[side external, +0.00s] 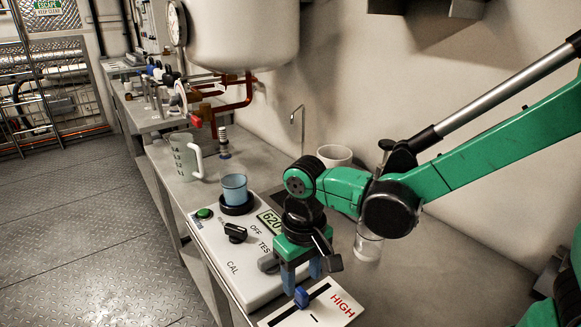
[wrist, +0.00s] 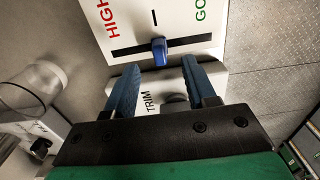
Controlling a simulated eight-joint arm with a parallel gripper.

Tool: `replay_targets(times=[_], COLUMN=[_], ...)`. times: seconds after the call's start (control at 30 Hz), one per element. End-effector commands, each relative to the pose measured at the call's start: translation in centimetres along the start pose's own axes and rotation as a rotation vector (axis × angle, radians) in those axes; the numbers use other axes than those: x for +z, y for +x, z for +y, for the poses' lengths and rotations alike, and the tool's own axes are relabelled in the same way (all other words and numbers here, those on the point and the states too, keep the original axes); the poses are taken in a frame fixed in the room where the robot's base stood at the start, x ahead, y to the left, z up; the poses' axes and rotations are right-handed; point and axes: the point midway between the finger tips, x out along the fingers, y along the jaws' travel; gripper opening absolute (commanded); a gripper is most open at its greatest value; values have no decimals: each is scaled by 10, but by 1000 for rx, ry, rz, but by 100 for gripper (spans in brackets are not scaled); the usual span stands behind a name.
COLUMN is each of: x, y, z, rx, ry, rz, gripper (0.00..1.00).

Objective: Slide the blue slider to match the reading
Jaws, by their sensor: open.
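The blue slider (side external: 302,297) sits in the black slot of a white scale plate (side external: 335,303). In the wrist view the slider (wrist: 159,50) is near the middle of the slot, roughly in line with the short black tick. The plate reads HIGH at the left and GO, cut off, at the right in that view. The display (side external: 269,221) shows 620; my gripper may hide further characters. My gripper (side external: 301,274) is open and points down above the plate. In the wrist view its blue fingers (wrist: 160,68) flank the slider's near end, apart from it.
A measuring jug (side external: 184,157) stands behind. A clear container (side external: 367,246) is right of my gripper.

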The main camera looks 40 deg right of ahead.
Motion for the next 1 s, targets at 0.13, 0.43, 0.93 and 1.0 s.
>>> replay_targets(times=[0.13,0.43,0.93,1.0], x=[0,0,0,0], y=[18,35,35,35], z=[0,0,0,0], rx=[0,-1,-1,-1], ry=[0,0,0,0], rz=[1,2,2,2], gripper=[50,50,0,0])
